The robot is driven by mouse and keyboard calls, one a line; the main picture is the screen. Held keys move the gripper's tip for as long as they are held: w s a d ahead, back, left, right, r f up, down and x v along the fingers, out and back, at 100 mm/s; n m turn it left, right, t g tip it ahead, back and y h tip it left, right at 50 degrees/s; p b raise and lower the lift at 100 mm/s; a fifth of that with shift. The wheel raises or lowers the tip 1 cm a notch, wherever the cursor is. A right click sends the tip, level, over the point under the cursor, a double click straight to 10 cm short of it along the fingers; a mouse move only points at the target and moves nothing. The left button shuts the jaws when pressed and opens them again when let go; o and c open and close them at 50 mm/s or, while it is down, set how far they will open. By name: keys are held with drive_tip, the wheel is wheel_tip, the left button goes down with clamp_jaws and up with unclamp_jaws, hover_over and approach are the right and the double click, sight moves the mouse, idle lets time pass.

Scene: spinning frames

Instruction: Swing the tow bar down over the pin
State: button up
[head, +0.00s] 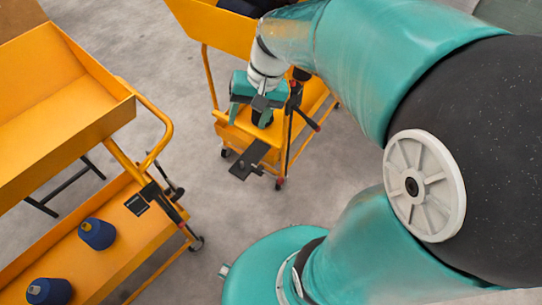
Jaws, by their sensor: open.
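My gripper (254,117) is open and points down over the lower deck of the far yellow cart (228,124). Its teal fingers stand either side of a dark object there, perhaps a cone; I cannot tell whether they touch it. A flat black bar (250,160) sticks out from that cart's near end and looks like a tow bar or hitch plate. A dark upright lever (294,100) stands at the cart's corner, right of my gripper. Black fittings (148,196) sit on the near cart's end. I cannot make out the pin.
The near yellow cart (60,110) fills the left side. Bare grey floor (205,170) lies between the carts. My own arm covers the right side.

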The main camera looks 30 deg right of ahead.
drive_tip(key=w+d+f+m+t+y, duration=0.1)
drive_tip(key=w+d+f+m+y, duration=0.3)
drive_tip(key=f, duration=0.5)
drive_tip(key=w+d+f+m+t+y, duration=0.1)
drive_tip(key=w+d+f+m+y, duration=0.15)
drive_tip(key=d+f, duration=0.55)
drive_tip(key=w+d+f+m+t+y, duration=0.1)
drive_tip(key=w+d+f+m+y, duration=0.3)
drive_tip(key=f, duration=0.6)
drive_tip(key=m+t+h, duration=0.6)
drive_tip(key=m+t, duration=0.6)
drive_tip(key=m, duration=0.2)
approach(283, 182)
drive_tip(key=shift+n, duration=0.25)
drive_tip(key=x, duration=1.1)
drive_tip(key=shift+w+d+f, duration=0.1)
drive_tip(key=shift+w+f, duration=0.1)
drive_tip(key=shift+f, duration=0.2)
